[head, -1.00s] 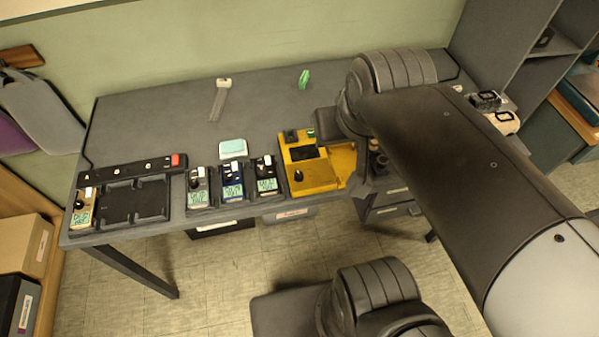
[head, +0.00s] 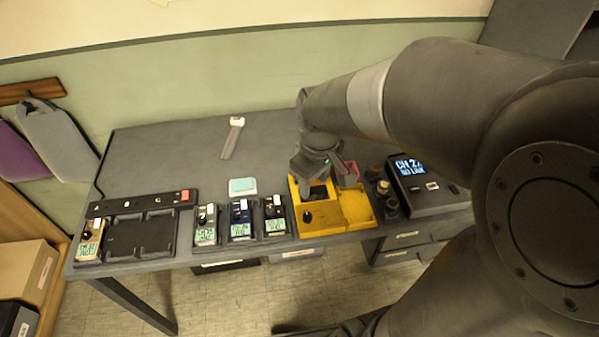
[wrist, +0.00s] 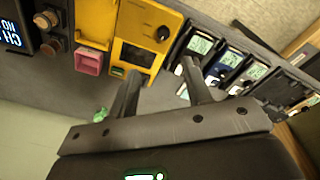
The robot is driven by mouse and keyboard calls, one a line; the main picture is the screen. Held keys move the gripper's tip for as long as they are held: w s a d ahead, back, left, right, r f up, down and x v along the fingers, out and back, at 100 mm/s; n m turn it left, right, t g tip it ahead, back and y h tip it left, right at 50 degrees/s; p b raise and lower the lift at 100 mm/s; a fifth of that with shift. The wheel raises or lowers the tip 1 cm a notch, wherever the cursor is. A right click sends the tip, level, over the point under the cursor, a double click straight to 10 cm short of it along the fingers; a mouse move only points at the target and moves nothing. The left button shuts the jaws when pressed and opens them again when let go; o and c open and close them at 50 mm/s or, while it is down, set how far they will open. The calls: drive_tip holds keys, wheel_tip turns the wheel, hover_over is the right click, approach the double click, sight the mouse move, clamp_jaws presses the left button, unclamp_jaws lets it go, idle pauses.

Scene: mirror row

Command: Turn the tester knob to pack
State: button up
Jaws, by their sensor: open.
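The yellow tester (head: 345,207) stands at the desk's front edge, and shows also in the wrist view (wrist: 133,53). Its round black knob (head: 308,217) is at the front left of its top; the wrist view shows the knob too (wrist: 163,33). I cannot read any markings or which way the knob points. A dark window is set in the tester's top. My gripper (wrist: 160,76) is open and empty, its two fingers apart on the tester's back side. In the head view it hangs over the tester's back, apart from the knob.
A pink block (wrist: 89,62) is at the tester's back. Left are several handheld meters (head: 241,222) and a black charging tray (head: 138,235). Right are dark round knobs (head: 385,195) and a display unit (head: 420,185).

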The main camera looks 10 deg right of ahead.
sight(307, 216)
drive_tip(key=shift+n+g, duration=0.5)
drive_tip(key=shift+n, duration=0.3)
drive_tip(key=f, duration=0.4)
drive_tip(key=w+f, duration=0.1)
drive_tip(key=f, duration=0.4)
drive_tip(key=a+f, duration=0.1)
drive_tip(key=f, duration=0.4)
drive_tip(key=shift+w+f, duration=0.15)
drive_tip(key=shift+c, duration=0.4)
clamp_jaws()
